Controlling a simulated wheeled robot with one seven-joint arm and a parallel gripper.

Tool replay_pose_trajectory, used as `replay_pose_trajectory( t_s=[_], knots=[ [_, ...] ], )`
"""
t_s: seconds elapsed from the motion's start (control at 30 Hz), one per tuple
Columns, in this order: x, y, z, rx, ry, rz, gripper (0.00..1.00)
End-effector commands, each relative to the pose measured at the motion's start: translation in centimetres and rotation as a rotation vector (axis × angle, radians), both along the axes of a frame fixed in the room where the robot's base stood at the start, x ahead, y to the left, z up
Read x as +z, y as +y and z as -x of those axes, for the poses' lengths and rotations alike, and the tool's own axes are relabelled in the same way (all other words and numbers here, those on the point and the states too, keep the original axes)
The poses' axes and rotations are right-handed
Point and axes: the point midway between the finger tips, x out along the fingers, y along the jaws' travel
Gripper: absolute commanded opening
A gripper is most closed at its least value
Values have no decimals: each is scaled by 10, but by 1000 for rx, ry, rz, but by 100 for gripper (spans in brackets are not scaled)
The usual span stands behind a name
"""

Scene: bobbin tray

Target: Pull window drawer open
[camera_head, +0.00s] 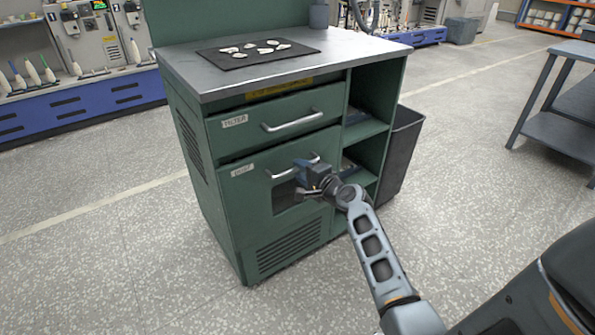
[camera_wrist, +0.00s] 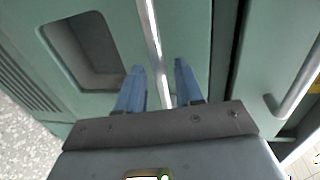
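The window drawer (camera_head: 250,198) is the lower green front of the cabinet, with a dark window and a vent grille. It looks flush with the cabinet. Its metal bar handle (camera_head: 281,173) runs along its upper part; my gripper hides some of it. My gripper (camera_head: 306,172) is at the right part of this handle. In the wrist view, the two blue fingers of my gripper (camera_wrist: 160,68) are apart, and the handle bar (camera_wrist: 152,35) passes between them with gaps showing. The window (camera_wrist: 82,48) shows at upper left there.
The upper drawer (camera_head: 275,120) with its own handle (camera_head: 293,121) is just above and looks shut. Open shelves (camera_head: 362,128) are to the right, with a dark bin (camera_head: 402,150) beside them. The floor in front of the cabinet is clear.

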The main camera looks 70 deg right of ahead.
Motion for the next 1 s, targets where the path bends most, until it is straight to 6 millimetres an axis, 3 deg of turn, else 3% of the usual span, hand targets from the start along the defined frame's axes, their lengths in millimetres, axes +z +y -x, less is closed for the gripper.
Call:
replay_pose_trajectory(
  t_s=[0.2,0.53,0.9,1.0],
  knots=[
    [-5,-11,-17,-1,0,0,36],
    [-5,-12,-20,-1,1,0,35],
    [-5,-12,-20,-1,1,0,0],
    [-5,-12,-20,-1,1,0,0]
  ],
)
